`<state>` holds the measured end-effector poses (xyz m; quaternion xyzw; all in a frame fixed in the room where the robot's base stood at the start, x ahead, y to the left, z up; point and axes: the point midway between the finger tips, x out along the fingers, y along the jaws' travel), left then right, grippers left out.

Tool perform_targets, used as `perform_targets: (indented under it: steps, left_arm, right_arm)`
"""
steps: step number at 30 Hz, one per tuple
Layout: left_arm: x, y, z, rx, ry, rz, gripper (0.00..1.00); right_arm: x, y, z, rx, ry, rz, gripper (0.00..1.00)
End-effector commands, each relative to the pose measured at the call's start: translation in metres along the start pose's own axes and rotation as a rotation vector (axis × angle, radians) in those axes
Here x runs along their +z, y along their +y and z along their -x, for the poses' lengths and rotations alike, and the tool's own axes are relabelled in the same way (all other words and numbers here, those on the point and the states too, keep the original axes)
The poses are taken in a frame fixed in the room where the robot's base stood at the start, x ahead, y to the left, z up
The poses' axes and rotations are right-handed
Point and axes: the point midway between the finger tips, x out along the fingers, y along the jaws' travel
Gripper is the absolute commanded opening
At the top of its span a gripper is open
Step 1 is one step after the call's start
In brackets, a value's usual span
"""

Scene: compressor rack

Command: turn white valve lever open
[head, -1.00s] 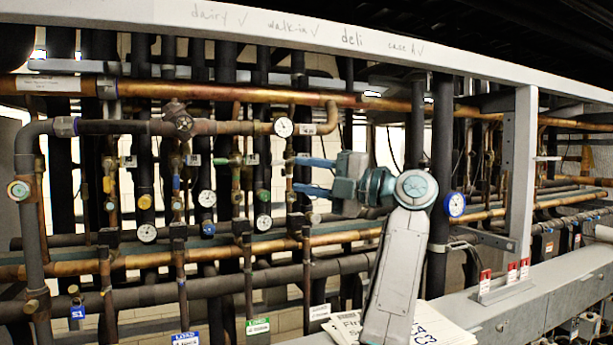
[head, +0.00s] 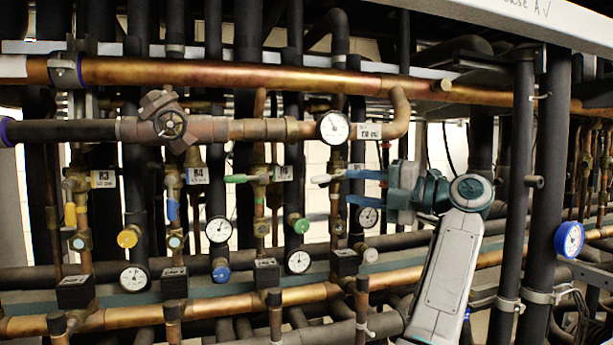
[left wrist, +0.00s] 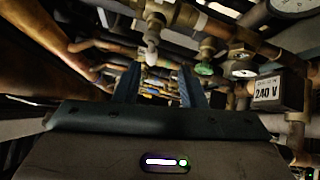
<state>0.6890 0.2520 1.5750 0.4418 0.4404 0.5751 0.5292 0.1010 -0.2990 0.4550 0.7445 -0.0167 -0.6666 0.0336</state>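The white valve lever (head: 324,179) sticks out to the left from a brass valve on a vertical copper pipe, below the round gauge. My left gripper (head: 350,187) is just right of it in the head view, its two blue fingers apart and pointing left. Nothing shows held between them, and I cannot tell whether a finger touches the lever. In the left wrist view the gripper (left wrist: 160,88) also has its fingers apart, with a pale lever-like part (left wrist: 152,50) beyond the gap. My right gripper is not in view.
A green lever (head: 238,178), a blue lever (head: 171,209) and a yellow lever (head: 70,214) sit on neighbouring valves to the left. A thick copper pipe (head: 240,75) runs above. Several gauges and dark vertical pipes crowd the rack. A blue-rimmed gauge (head: 569,239) is at the right.

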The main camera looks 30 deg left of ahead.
Motion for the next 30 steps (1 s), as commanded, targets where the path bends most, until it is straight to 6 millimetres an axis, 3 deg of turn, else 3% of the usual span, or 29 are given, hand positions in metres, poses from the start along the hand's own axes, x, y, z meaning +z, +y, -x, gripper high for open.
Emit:
perform_targets:
  steps: [5,11,19,24,30]
  left_arm:
    - [0.001,0.003,-0.012,-0.003,0.002,0.003,0.37]
    - [0.001,0.005,-0.049,-0.001,0.004,0.0,0.37]
    - [0.001,0.004,-0.094,0.0,0.003,0.001,0.37]
    - [0.001,0.002,-0.105,-0.001,0.0,0.001,0.37]
    - [0.0,0.0,-0.107,-0.001,0.0,0.002,0.37]
  right_arm:
    - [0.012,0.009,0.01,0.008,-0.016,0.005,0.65]
    - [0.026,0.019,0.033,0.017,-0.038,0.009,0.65]
    - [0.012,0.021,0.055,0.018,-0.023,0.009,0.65]
    - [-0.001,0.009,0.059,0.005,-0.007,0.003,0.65]
    - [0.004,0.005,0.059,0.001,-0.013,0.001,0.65]
